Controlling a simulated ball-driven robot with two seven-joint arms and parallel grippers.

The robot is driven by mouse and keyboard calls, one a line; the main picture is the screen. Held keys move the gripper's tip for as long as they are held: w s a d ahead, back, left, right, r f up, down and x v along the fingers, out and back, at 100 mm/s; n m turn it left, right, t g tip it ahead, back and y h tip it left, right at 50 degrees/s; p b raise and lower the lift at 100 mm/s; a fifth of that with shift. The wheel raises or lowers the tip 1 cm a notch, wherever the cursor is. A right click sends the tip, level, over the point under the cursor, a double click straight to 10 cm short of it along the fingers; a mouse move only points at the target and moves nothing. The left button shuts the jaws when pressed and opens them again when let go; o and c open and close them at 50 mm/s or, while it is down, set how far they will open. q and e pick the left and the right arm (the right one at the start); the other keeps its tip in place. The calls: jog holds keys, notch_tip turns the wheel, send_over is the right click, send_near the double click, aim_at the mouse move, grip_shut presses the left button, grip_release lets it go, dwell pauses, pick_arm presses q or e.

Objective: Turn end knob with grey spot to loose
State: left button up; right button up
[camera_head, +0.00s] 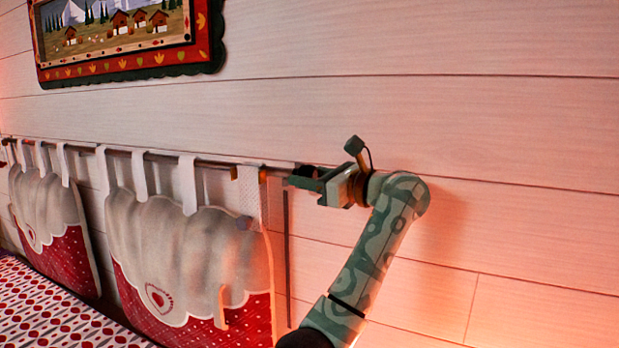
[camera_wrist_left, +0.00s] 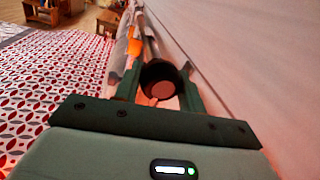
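The end knob (camera_wrist_left: 161,83) is dark and round, with a dull pinkish-grey spot on its end face, seen nearly face-on in the left wrist view. It sits at the end of the curtain rod (camera_head: 150,155), which runs along the wall. My left gripper (camera_head: 305,180) is at the rod's right end and hides most of the knob in the head view. In the left wrist view its two fingers (camera_wrist_left: 160,80) stand on either side of the knob. Whether they press on it or leave a small gap is unclear. My right gripper is not in view.
Padded red-and-white headboard cushions (camera_head: 180,260) hang from the rod by loops, beside a patterned bed (camera_head: 60,310). An orange-brown bracket (camera_head: 262,176) is near the rod's end. A framed picture (camera_head: 205,40) hangs above. The plank wall to the right is bare.

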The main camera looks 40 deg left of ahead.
pick_arm(q)
jog(key=shift+c, duration=1)
